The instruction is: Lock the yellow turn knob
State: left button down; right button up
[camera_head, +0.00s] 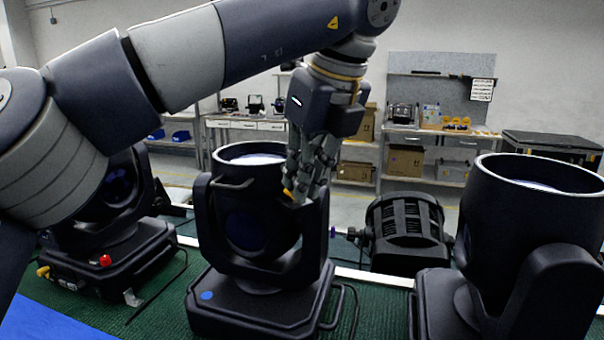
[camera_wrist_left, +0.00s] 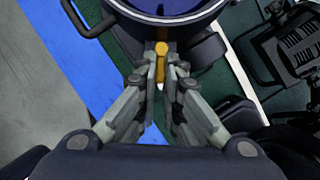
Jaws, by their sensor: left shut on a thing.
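The yellow turn knob (camera_head: 288,193) is on the side of the middle black par can (camera_head: 245,215), near the top of its yoke arm. My left gripper (camera_head: 297,190) reaches down from above, its fingers closed around the knob and hiding much of it. In the left wrist view the yellow knob (camera_wrist_left: 161,48) shows between the fingertips of my left gripper (camera_wrist_left: 167,75), just below the can's rim (camera_wrist_left: 165,18). The can's open top faces up. My right gripper is in neither view.
Another par can (camera_head: 530,230) stands close at the right, and one with a red knob (camera_head: 106,261) is at the left. A ribbed black lamp (camera_head: 405,230) lies behind. The green table top (camera_head: 160,315) has a blue area (camera_head: 40,318) at the left. Shelves with boxes stand far back.

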pick_arm(q)
jog(key=shift+r, duration=0.1)
dwell(0.3)
jog(key=c, duration=1.8)
grip_release()
jog(key=shift+o, duration=0.2)
jog(key=v, duration=0.7)
jog(key=shift+d+r, duration=0.2)
